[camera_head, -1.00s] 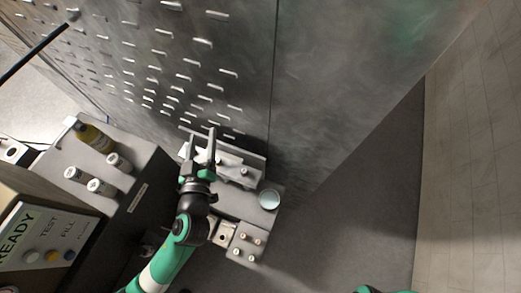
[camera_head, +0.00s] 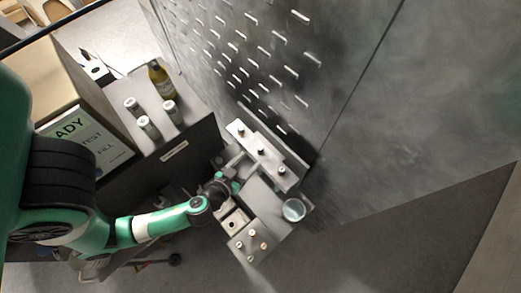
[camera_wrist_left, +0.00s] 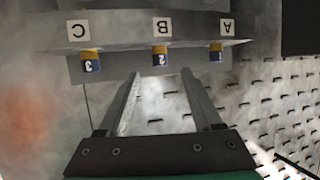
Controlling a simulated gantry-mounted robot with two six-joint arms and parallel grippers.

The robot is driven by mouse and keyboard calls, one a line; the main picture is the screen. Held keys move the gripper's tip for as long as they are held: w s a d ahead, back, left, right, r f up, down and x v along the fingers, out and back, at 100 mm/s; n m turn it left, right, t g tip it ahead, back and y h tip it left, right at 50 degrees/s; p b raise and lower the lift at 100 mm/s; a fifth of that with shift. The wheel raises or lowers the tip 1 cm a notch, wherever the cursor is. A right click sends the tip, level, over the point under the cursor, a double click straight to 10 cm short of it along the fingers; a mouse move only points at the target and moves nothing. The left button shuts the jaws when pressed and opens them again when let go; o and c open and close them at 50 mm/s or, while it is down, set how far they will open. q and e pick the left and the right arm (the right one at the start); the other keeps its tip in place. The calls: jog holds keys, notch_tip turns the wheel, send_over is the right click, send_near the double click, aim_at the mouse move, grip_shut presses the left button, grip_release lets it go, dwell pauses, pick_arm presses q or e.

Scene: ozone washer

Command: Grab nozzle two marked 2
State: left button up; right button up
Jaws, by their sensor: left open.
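Nozzle two (camera_wrist_left: 161,57) is a small blue-and-yellow piece marked 2, under the tag B (camera_wrist_left: 162,27), in the middle of a row in the left wrist view. Nozzle three (camera_wrist_left: 91,62) is to its left under C, and nozzle one (camera_wrist_left: 216,52) to its right under A. My left gripper (camera_wrist_left: 160,74) is open and empty, its two fingers pointing toward nozzle two, one tip on either side below it. In the head view the left gripper (camera_head: 236,164) is beside the metal nozzle rack (camera_head: 272,160). My right gripper is out of view.
A perforated metal panel (camera_head: 240,50) rises behind the rack. A round pale dish (camera_head: 293,209) and a small block with several pegs (camera_head: 248,243) are close by. A bench at left holds a yellow bottle (camera_head: 160,82) and white-capped vials (camera_head: 149,127).

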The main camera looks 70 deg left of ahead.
aim_at(258, 151)
pick_arm(q)
jog(key=p+x, duration=0.1)
jog(key=x, duration=0.7)
jog(key=shift+w+a+f, duration=0.15)
jog(key=shift+w+a, duration=0.1)
grip_shut()
